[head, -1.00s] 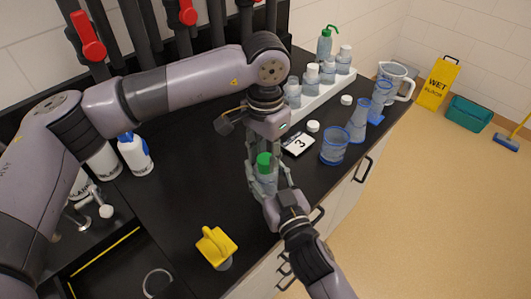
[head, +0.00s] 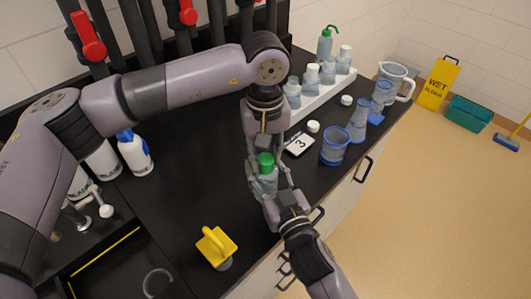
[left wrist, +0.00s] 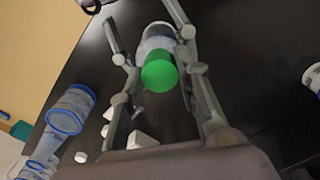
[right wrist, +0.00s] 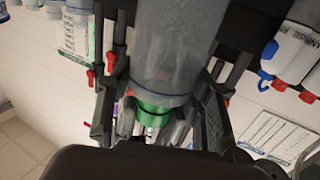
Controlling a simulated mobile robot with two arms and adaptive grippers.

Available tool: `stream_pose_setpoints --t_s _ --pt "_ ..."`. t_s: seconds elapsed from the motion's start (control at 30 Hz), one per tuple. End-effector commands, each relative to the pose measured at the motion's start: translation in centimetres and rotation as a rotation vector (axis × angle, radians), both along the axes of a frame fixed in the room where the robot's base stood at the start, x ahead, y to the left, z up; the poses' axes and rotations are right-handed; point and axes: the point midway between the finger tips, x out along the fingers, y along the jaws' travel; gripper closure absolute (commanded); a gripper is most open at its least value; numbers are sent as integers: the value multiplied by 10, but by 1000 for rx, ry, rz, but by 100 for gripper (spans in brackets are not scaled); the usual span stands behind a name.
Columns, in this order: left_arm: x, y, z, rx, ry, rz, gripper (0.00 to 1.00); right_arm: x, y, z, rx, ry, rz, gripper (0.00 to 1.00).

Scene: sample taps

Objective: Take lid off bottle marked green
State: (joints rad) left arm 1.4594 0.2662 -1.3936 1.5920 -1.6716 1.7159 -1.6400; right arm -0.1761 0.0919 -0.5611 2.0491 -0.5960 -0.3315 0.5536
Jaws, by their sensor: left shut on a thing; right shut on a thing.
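The bottle (head: 266,183) with a green lid (head: 265,160) is upright near the front of the black counter, between my two grippers. My left gripper (head: 266,156) comes down from above and is shut on the green lid, which also shows in the left wrist view (left wrist: 160,74). My right gripper (head: 268,187) reaches in from the front and is shut on the bottle's body. In the right wrist view the clear bottle (right wrist: 175,50) and its green lid (right wrist: 152,114) show between the fingers. The lid is still on the bottle. I cannot tell whether the bottle's base touches the counter.
A card marked 3 (head: 298,145), a white cap (head: 313,126) and a blue-rimmed beaker (head: 335,147) are to the right. Several bottles stand on a white rack (head: 318,93) behind. A yellow object (head: 216,246) is at front left. The counter's left middle is clear.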

Motion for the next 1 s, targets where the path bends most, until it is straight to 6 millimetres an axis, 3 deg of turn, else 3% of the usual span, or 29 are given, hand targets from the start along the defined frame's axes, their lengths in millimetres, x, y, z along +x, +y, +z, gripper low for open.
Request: stream_pose_setpoints --t_s 0.1,0.3,0.67,0.7,1.0 --pt "0 0 0 -1 1 218 100 0 0 -1 -2 1 0 100" --pt "0 0 0 -1 2 461 100 0 0 -1 -2 1 0 100" --pt "0 0 0 -2 2 507 100 0 0 -1 -2 1 0 100" --pt "0 0 0 -2 2 507 69 0 0 -1 -2 1 0 100" --pt "0 0 0 -2 3 506 50 0 0 -1 -2 2 0 100"
